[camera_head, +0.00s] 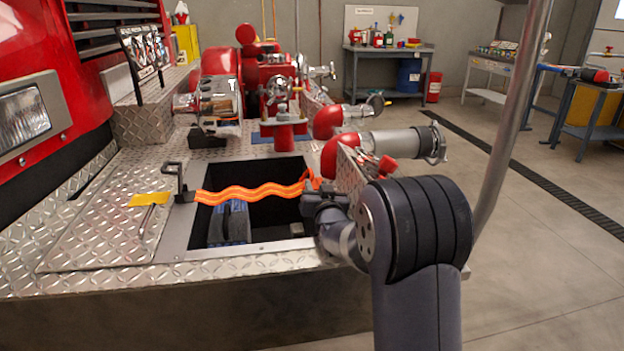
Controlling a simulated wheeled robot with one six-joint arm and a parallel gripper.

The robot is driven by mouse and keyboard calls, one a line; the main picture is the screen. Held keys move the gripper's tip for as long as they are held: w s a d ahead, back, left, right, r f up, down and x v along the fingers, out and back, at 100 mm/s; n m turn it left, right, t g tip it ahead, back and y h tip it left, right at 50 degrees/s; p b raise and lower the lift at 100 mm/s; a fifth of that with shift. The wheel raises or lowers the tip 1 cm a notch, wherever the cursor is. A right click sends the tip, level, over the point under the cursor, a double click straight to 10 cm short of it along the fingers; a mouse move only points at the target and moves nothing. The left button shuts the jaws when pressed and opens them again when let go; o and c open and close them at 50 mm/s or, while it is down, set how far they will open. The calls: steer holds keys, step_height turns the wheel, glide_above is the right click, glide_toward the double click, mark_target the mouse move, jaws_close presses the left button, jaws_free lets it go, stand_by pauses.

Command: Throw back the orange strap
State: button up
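The orange strap (250,192) runs wavy across the open compartment (275,215) in the diamond-plate bumper. Its left end meets a dark latch post (178,180) on the compartment's left rim. Its right end rises in a loop (310,181) near the right rim, just beyond my gripper. My gripper (316,197) is at the compartment's right side, close to that end of the strap. My own wrist hides part of it, and I cannot tell whether its fingers touch the strap or how far apart they are.
A dark blue bundle (230,222) lies in the compartment. Red pump fittings and valves (283,120) stand behind it. A capped grey pipe (395,143) juts out at right, near my arm. A metal pole (515,105) rises at right. A yellow plate (149,199) lies at left.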

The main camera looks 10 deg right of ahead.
mark_target(312, 174)
steer(key=w, duration=0.7)
steer(key=shift+w+a+r, duration=0.1)
steer(key=shift+w, duration=0.15)
jaws_close()
stand_by(0.3)
